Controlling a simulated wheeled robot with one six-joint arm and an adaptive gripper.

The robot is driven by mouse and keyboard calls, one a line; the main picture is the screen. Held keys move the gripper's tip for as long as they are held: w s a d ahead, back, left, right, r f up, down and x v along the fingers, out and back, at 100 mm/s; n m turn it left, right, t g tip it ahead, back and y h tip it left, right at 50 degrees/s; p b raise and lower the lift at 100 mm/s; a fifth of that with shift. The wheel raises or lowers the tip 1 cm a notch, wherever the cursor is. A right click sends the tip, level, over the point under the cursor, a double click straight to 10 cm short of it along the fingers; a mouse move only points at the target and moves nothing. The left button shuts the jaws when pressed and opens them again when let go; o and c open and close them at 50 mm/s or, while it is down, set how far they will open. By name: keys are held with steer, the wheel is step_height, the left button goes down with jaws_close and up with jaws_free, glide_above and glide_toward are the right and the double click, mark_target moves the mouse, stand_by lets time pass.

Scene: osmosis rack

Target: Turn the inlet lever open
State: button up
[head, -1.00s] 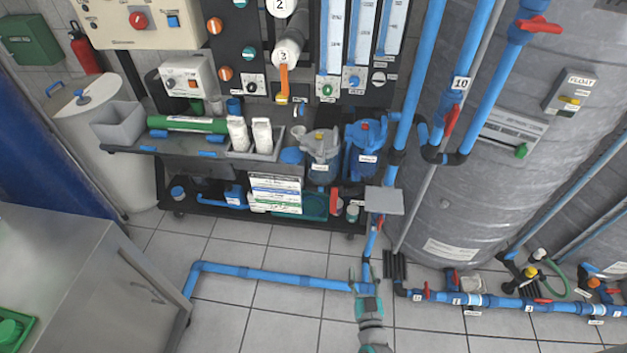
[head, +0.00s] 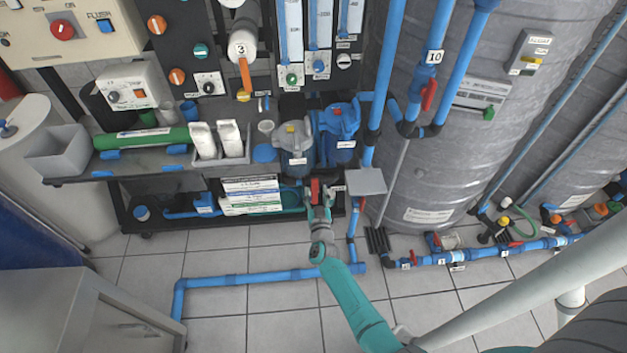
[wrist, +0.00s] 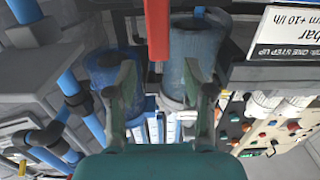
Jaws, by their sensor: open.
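A red lever (head: 315,187) stands upright at the front of the rack's lower shelf, below the blue filter housings. No label on it can be read. In the wrist view the red lever (wrist: 158,28) hangs as a long flat bar from the top edge, between the lines of the two fingers. My gripper (head: 319,196) is open, its fingers on either side of the lever's lower part in the head view. In the wrist view my gripper (wrist: 170,82) has nothing between its fingertips. I cannot tell whether a finger touches the lever.
A grey plate (head: 366,181) on a blue pipe is close to the right of my gripper. White label boards (head: 250,194) are close to the left. Two filter housings (head: 340,125) stand behind and above. A blue pipe (head: 250,279) runs along the tiled floor. Free floor lies in front.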

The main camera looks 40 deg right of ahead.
mark_target(315, 182)
steer(key=shift+x, duration=2.85)
jaws_close()
